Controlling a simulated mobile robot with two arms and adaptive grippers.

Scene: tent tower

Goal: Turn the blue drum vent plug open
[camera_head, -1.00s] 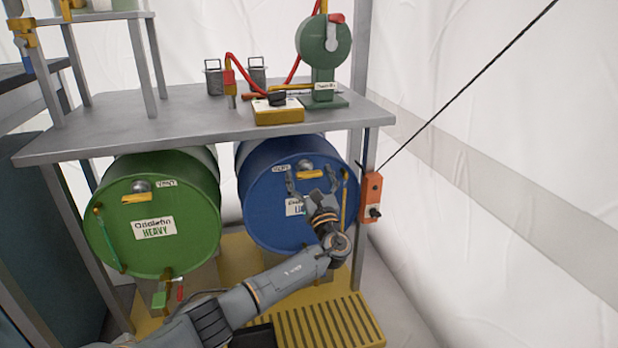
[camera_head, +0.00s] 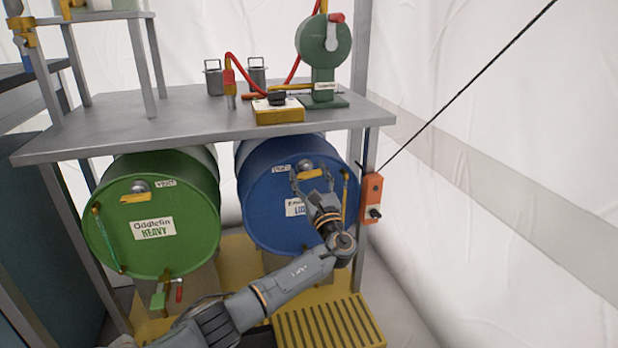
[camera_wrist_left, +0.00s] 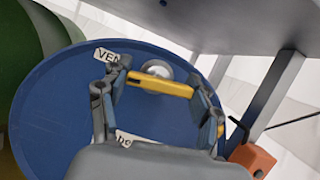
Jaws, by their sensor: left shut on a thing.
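The blue drum (camera_head: 265,205) lies on its side under the bench, its round face toward me. Its vent plug has a silver boss (camera_head: 306,165) and a yellow bar handle (camera_head: 309,174), near the top of the face beside a white vent label (camera_head: 281,168). The handle lies about level. My left gripper (camera_head: 312,180) is shut on the handle, one finger at each end. In the left wrist view the yellow handle (camera_wrist_left: 160,86) spans between the fingers, with the silver boss (camera_wrist_left: 157,70) just behind it. My right gripper is out of view.
A green drum (camera_head: 190,195) with a similar yellow vent handle lies to the left. The grey bench top (camera_head: 180,115) overhangs both drums. An orange switch box (camera_head: 372,198) hangs on the post to the right. A yellow slatted grate (camera_head: 330,322) is below.

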